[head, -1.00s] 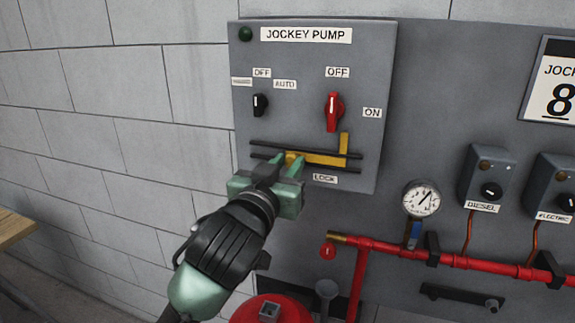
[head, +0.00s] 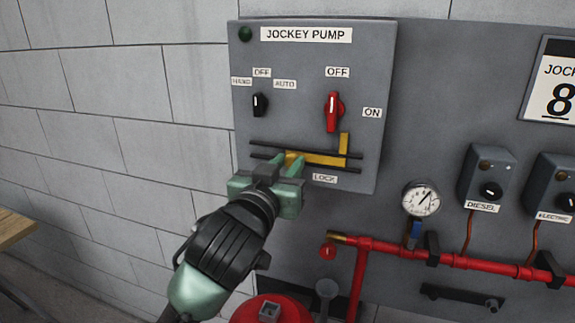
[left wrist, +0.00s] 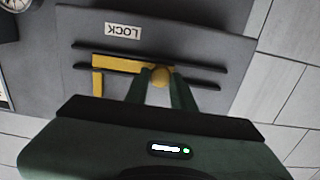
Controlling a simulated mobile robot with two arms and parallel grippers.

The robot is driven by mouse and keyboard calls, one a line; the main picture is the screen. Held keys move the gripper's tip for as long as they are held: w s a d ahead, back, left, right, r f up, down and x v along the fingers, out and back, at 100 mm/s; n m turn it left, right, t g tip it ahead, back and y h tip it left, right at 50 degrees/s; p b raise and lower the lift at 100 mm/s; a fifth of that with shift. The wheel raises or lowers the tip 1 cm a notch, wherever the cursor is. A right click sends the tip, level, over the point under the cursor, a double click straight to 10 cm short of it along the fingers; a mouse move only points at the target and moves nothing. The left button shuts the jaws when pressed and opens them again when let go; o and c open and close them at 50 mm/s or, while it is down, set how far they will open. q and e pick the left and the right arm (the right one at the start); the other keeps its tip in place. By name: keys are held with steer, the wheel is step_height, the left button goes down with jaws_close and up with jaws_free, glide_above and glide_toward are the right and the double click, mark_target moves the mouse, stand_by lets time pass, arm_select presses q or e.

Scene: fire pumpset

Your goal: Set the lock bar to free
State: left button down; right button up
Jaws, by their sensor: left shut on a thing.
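The yellow lock bar (head: 325,158) lies between two dark horizontal rails on the grey jockey pump panel (head: 300,55). Its upright yellow arm stands at its right end, below the red switch (head: 334,111). The LOCK label (head: 325,178) is under the right part of the rails. My left gripper (head: 287,163) is shut on the bar's left end. In the left wrist view the fingers (left wrist: 161,80) close around a round yellow knob on the lock bar (left wrist: 120,64). The fingers partly hide the knob. My right gripper is not in view.
A black selector (head: 260,104) sits at the panel's left, the red switch pointing up near OFF. A pressure gauge (head: 421,198), red pipe (head: 450,260) and diesel box (head: 487,178) are at the right. A red vessel (head: 270,310) stands below. A wooden top (head: 14,228) is at far left.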

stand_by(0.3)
arm_select(q)
steer(key=a, duration=0.1)
steer(key=w+a, duration=0.1)
steer(key=a, duration=0.2)
steer(key=shift+w+a+p, duration=0.1)
steer(key=shift+w+p, duration=0.15)
steer(key=shift+p, duration=0.15)
steer(key=c, duration=1.3)
jaws_free()
steer(key=shift+o, duration=0.5)
steer(key=shift+a, duration=0.15)
